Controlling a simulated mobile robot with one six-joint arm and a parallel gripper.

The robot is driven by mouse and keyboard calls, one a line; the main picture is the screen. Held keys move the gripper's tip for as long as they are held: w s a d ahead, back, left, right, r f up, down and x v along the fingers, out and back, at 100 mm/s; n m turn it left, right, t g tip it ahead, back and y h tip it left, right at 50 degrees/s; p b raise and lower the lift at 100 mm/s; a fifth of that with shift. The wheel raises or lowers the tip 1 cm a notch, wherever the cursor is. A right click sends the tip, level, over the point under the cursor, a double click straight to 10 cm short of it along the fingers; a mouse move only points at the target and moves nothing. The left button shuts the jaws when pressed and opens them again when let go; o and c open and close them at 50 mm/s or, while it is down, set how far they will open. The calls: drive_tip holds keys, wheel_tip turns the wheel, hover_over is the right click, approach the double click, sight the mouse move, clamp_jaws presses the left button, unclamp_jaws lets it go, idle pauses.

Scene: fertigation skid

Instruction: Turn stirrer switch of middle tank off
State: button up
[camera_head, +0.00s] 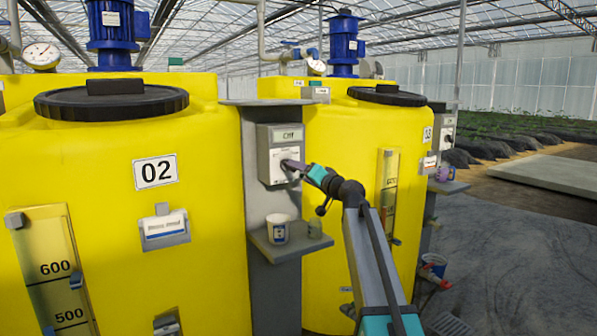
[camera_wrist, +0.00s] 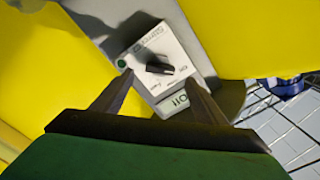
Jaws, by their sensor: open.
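The yellow tank marked 02 (camera_head: 205,215) fills the left of the head view. A grey stirrer switch box (camera_head: 280,153) is on a grey panel at its right side. In the wrist view the switch box (camera_wrist: 160,62) appears tilted, with a black rotary knob (camera_wrist: 158,68) and a small greenish display (camera_wrist: 178,100) that seems to read "Off". My gripper (camera_head: 290,170) is at the box front and hides the knob in the head view. In the wrist view my gripper (camera_wrist: 160,80) is open, its fingers to either side below the knob; contact is not seen.
The tank marked 03 (camera_head: 335,140) stands close behind at the right. Open floor (camera_head: 500,240) lies further right.

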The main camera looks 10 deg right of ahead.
drive_tip(key=shift+p+v, duration=0.35)
drive_tip(key=shift+v, duration=2.05)
